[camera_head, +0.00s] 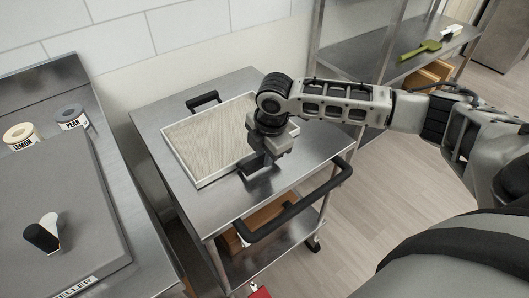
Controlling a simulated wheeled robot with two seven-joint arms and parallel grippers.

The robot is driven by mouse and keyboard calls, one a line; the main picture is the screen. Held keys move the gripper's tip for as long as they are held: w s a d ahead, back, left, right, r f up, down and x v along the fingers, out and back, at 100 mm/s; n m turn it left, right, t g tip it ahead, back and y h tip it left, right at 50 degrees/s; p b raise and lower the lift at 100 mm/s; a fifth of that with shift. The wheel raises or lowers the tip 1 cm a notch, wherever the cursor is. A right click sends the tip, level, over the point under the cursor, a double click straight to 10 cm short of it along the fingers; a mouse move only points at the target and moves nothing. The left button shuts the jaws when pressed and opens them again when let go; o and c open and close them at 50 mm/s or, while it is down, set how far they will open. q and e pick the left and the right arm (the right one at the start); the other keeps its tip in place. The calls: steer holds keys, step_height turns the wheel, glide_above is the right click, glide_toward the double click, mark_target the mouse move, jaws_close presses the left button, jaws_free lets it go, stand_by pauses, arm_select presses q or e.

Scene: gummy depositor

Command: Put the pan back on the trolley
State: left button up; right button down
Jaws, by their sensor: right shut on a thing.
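The pan (196,150) is a shallow rectangular tray with a thin pale rim and a light, flat filling. It lies on or just over the top of the steel trolley (150,113); I cannot tell if it fully rests there. A black handle (203,99) stands at its far edge. My right gripper (256,172) points down at the middle of the pan's near edge and is shut there, apparently on the near handle, which the fingers hide. My left gripper is not in view.
The trolley has a black push bar (300,204) at its near right side and a brown box (262,219) below. A steel shelf (375,62) stands behind my right arm.

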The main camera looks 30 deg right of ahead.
steer(key=c, duration=1.3)
jaws_free()
steer(key=shift+o, duration=0.2)
steer(key=shift+r, duration=0.1)
step_height(320, 180, up, 12)
steer(key=s, duration=0.2)
steer(key=shift+p, duration=0.4)
steer(key=shift+s+f, duration=0.1)
steer(key=shift+f, duration=0.1)
